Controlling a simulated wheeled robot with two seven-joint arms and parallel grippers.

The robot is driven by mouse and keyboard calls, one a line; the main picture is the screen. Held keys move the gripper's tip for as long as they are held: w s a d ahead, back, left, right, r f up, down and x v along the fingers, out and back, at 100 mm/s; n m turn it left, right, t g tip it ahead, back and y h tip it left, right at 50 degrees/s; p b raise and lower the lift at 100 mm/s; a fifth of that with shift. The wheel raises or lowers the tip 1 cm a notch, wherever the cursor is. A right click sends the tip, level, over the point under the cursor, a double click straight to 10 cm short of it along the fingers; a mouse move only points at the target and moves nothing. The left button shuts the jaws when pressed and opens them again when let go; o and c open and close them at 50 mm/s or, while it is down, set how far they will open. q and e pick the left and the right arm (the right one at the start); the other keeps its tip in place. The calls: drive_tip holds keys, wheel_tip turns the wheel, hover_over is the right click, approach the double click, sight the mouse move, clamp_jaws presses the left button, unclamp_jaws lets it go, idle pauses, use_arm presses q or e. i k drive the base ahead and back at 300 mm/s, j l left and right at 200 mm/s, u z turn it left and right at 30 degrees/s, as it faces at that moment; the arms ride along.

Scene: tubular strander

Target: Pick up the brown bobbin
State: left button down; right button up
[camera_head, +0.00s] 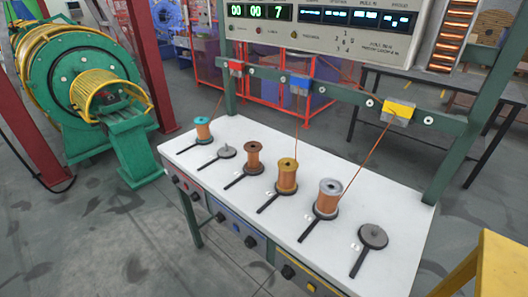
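The brown bobbin (253,157) stands upright on a black holder on the white table, third from the left in the row. It has a brown top flange and copper-coloured winding. A teal-topped bobbin (203,130) stands further left. A yellow-topped bobbin (287,176) stands just to its right, and a grey-topped bobbin (328,197) stands beyond that. The brown bobbin is apart from its neighbours. Neither of my grippers shows in the head view.
The white table (310,150) has empty holders at the second place (227,152) and the right end (373,237). A green frame (345,90) with a display panel (325,25) rises behind. Wires run up from some bobbins. A yellow structure (500,265) is at lower right, a green machine (85,85) at left.

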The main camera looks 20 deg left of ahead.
sight(253, 156)
drive_tip(key=i+j+z, duration=0.25)
drive_tip(key=j, duration=0.35)
drive_tip(key=j+z, duration=0.2)
drive_tip(key=j, duration=0.45)
drive_tip(key=i+j+z, duration=0.1)
drive_tip(key=j+z, duration=0.15)
drive_tip(key=j, duration=0.4)
